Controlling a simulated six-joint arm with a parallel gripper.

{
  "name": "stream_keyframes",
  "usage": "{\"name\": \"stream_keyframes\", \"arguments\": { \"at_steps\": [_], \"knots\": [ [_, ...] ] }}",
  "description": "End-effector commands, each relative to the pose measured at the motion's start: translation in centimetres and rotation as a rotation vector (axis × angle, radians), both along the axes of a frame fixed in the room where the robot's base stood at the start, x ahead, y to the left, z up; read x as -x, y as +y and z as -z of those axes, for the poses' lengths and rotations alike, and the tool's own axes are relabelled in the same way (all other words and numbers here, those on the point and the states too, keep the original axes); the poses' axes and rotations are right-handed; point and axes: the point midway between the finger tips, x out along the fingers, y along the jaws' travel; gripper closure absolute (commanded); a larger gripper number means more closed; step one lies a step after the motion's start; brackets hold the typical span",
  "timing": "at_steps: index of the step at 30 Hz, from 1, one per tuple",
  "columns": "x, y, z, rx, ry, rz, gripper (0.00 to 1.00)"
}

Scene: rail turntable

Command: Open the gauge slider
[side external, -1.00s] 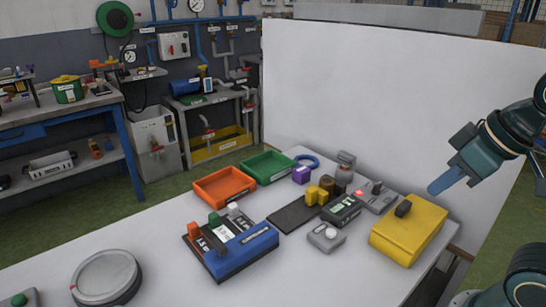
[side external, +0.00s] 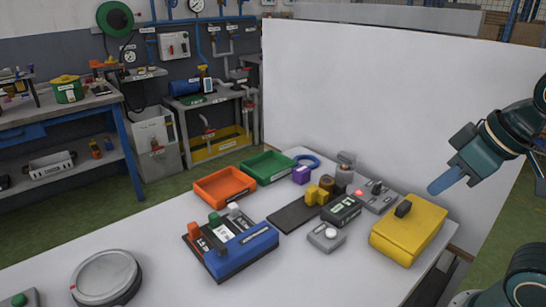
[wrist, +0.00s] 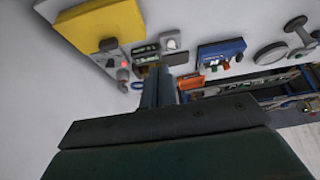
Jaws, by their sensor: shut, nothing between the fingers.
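A dark flat rail (side external: 291,216) lies on the white table, with a yellow stepped block (side external: 318,194) at its far right end. A dark unit with a lit green display (side external: 342,210) sits beside that block; together they look like the gauge and its slider. In the wrist view the display unit (wrist: 147,48) is small and near the top, partly crowded by other parts. My gripper (side external: 433,190) is at the right, above and beside the yellow box, apart from the rail and touching nothing. Its blue fingers (wrist: 158,88) are together and empty.
A grey button box (side external: 326,237), a red-lit switch box (side external: 377,197), a blue slider panel (side external: 240,250), and orange (side external: 224,187) and green (side external: 267,168) trays stand nearby. A white wall panel (side external: 390,110) rises behind.

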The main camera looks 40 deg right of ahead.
Motion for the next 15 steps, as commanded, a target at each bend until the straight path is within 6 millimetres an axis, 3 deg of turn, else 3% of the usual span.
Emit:
{"name": "stream_keyframes", "arguments": {
  "at_steps": [11, 15],
  "knots": [
    [0.0, 0.0, 0.0, 0.0, 0.0, 0.0, 1.0],
    [-0.12, -0.01, -0.07, -0.003, 0.002, 0.005, 0.72]
  ]
}}
